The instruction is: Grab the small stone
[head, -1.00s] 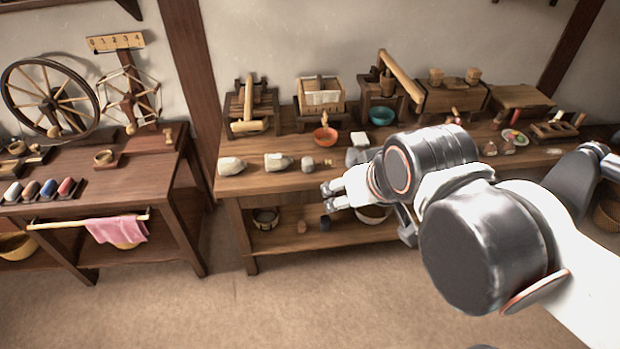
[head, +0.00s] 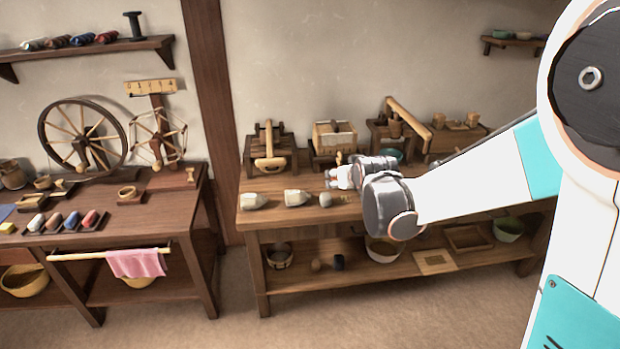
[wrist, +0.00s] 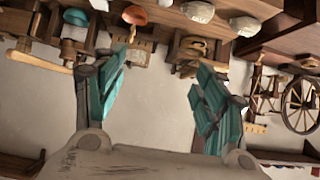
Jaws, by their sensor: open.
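A small grey rounded stone (head: 325,199) lies near the front edge of the right workbench, right of two larger pale stones (head: 253,201) (head: 295,197). My gripper (head: 333,176) appears above and behind it in the head view, with nothing in it. In the wrist view my gripper (wrist: 158,80) has its two teal-padded fingers spread wide. That view looks tilted over, with the two larger pale stones (wrist: 198,11) (wrist: 245,26) at the top edge. A small grey piece at that edge may be the small stone; it is mostly cut off.
A lower shelf (head: 350,280) carries bowls and small items. A spinning-wheel table (head: 130,215) stands left.

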